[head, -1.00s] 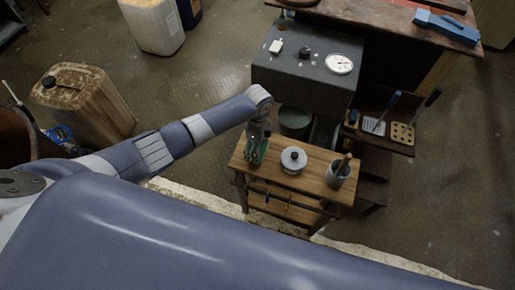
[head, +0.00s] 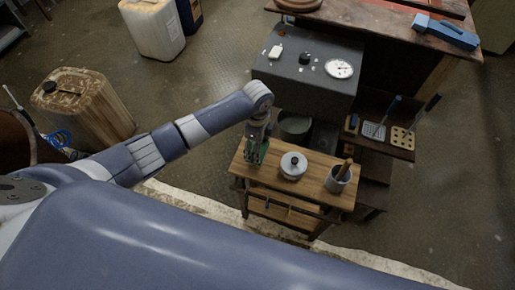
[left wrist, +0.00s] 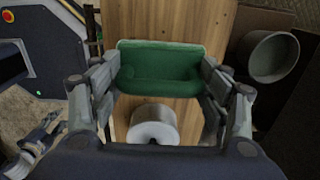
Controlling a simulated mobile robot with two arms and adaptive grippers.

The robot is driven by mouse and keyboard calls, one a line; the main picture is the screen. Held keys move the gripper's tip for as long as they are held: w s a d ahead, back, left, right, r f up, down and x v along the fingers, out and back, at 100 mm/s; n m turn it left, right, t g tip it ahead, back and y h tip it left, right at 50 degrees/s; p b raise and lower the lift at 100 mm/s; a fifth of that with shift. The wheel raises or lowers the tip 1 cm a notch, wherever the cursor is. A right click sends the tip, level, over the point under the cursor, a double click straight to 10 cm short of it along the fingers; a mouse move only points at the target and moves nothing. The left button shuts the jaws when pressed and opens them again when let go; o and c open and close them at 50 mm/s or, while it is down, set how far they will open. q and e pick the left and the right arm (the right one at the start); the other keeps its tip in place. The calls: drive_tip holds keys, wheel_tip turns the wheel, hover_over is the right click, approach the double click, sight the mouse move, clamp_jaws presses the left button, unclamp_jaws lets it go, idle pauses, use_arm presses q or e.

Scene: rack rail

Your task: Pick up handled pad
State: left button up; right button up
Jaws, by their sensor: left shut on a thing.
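The handled pad (left wrist: 160,68) is green, with a raised rim along its far edge in the left wrist view. It also shows as a small green patch in the head view (head: 254,155), over the left end of a small wooden table (head: 318,187). My left gripper (head: 257,150) points down from above and is shut on the pad. In the left wrist view its fingers (left wrist: 161,88) stand on both sides of the pad. The fingers hide the grip itself, and I cannot tell whether the pad touches the table.
Behind are a dark green pot (head: 295,125) and a dark box with a dial (head: 308,72). Canisters stand left.

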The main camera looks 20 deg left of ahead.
use_arm(q)
drive_tip(key=s+d+r, duration=0.1)
drive_tip(key=s+d, duration=0.1)
drive_tip(key=s, duration=1.3)
drive_tip(key=shift+s+d, duration=0.25)
